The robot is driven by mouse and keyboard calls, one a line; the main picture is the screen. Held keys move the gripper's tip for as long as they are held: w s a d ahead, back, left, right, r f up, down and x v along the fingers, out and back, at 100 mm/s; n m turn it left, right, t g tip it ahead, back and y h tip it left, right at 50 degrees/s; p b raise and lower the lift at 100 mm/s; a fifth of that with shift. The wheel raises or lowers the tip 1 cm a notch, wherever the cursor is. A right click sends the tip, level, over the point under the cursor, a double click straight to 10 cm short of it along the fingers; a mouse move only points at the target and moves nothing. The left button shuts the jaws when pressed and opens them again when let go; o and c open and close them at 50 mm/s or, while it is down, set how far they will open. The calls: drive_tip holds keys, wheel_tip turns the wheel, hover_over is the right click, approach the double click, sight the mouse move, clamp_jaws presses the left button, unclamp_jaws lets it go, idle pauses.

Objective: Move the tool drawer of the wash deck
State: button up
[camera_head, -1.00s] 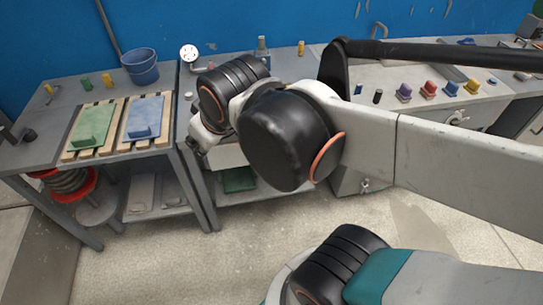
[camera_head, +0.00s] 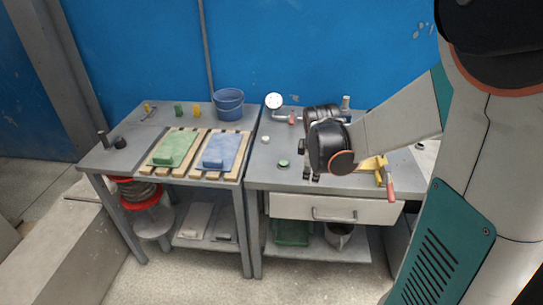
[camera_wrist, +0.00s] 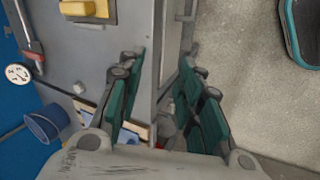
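The tool drawer (camera_head: 290,205) of the wash deck (camera_head: 259,180) has a pale front with a grey bar handle (camera_head: 335,217), just under the deck's front edge. I cannot tell whether it stands slightly out. My gripper (camera_head: 310,178) points down at the deck's front edge, above and left of the handle and apart from it. In the wrist view my gripper (camera_wrist: 162,75) has its two dark green-padded fingers spread, with nothing between them. A narrow pale front face (camera_wrist: 180,45) shows edge-on beyond the fingers there.
A side table on the left bears a green panel (camera_head: 174,148), a blue panel (camera_head: 220,151) and a blue bucket (camera_head: 229,103). A yellow clamp with a red handle (camera_head: 390,186) sits at the deck's front right. A green crate (camera_head: 291,232) is below. The floor in front is clear.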

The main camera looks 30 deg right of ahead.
drive_tip(key=n+g+y+b, duration=0.2)
approach(335, 219)
drive_tip(key=f+b, duration=0.1)
drive_tip(key=f, duration=0.1)
drive_tip(key=w+f+b, duration=0.1)
drive_tip(key=f+b, duration=0.1)
drive_tip(key=f, duration=0.1)
drive_tip(key=f+b, duration=0.2)
drive_tip(key=f, duration=0.1)
drive_tip(key=shift+w+d, duration=0.2)
drive_tip(key=shift+d, duration=0.15)
clamp_jaws()
